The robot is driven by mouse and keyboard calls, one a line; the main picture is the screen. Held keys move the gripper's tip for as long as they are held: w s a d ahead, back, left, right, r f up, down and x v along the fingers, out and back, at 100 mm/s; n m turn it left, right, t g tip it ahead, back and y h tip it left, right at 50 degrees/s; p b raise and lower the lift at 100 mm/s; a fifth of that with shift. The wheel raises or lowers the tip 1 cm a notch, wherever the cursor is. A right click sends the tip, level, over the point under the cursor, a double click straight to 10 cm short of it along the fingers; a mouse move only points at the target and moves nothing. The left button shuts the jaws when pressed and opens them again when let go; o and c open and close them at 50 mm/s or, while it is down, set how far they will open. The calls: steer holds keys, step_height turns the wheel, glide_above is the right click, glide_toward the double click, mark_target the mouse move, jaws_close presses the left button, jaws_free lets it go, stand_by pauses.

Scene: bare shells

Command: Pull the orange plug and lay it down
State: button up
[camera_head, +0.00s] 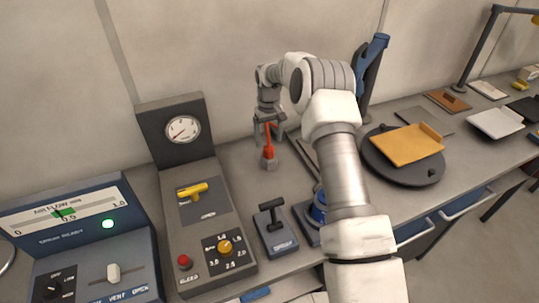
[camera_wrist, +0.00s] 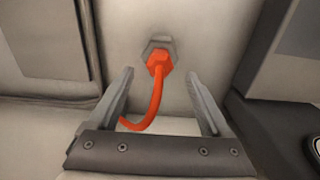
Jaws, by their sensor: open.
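The orange plug (camera_head: 268,153) sits in a small grey socket (camera_head: 270,164) at the back of the bench, near the wall. In the wrist view the plug (camera_wrist: 158,62) is seated against the grey hexagonal socket (camera_wrist: 157,45), and its orange cable (camera_wrist: 155,100) curls down between my fingers. My gripper (camera_head: 268,121) is open, with one finger on each side of the cable in the wrist view (camera_wrist: 160,76). The plug appears just beyond the fingertips, and I see no contact with it.
A gauge panel (camera_head: 178,230) with a yellow handle and knobs stands left of the socket. A small lever box (camera_head: 275,238) is in front. A round dark plate (camera_head: 405,176) bearing an orange board (camera_head: 407,145) lies right. Some bare bench (camera_head: 236,160) shows beside the socket.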

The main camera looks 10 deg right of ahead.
mark_target(269, 147)
steer(key=shift+f+b, duration=1.55)
steer(key=shift+f, duration=1.2)
steer(key=shift+b, duration=0.35)
jaws_close()
steer(key=shift+r, duration=0.15)
steer(key=shift+r+p, duration=1.35)
steer(key=shift+r, duration=1.55)
